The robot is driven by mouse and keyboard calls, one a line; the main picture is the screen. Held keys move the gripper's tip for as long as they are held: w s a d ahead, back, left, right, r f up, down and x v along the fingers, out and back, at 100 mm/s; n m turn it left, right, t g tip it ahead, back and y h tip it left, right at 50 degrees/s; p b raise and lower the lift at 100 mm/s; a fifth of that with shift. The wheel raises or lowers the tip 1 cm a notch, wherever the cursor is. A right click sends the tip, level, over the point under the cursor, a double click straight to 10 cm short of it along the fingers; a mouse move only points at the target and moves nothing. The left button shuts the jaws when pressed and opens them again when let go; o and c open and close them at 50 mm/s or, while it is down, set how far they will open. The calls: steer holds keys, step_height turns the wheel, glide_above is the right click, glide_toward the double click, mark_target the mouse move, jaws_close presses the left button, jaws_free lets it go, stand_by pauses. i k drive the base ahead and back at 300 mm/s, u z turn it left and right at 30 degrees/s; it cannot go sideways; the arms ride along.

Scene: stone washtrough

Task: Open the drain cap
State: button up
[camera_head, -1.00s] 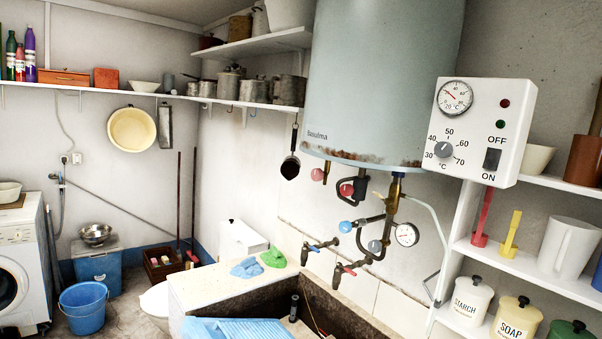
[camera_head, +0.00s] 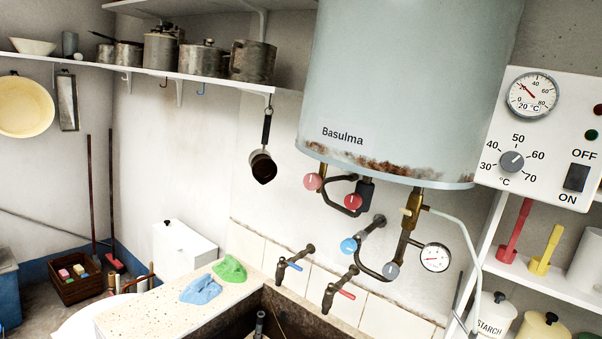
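No part is clearly recognizable as the drain cap. Under the grey-blue boiler (camera_head: 400,80) marked "Basulma", pipes carry a red round knob (camera_head: 313,181), a second red knob (camera_head: 353,201), a blue knob (camera_head: 348,246) and a grey round knob or cap (camera_head: 391,270). A dark upright tube (camera_head: 260,322) stands in the stone trough (camera_head: 228,322) at the bottom edge; its lower part is cut off. Two taps, one with a blue handle (camera_head: 294,266) and one with a red handle (camera_head: 346,294), stick out above the trough. My gripper is not in view.
A pressure gauge (camera_head: 434,257) hangs right of the pipes. A control box (camera_head: 540,140) with dial and switch is at the right, above shelves. Blue (camera_head: 201,289) and green (camera_head: 230,269) cloths lie on the trough's ledge. A pan (camera_head: 263,165) hangs left of the boiler.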

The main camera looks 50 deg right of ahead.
mark_target(312, 182)
steer(key=z, duration=0.15)
steer(key=i, duration=0.9)
steer(key=z, duration=0.3)
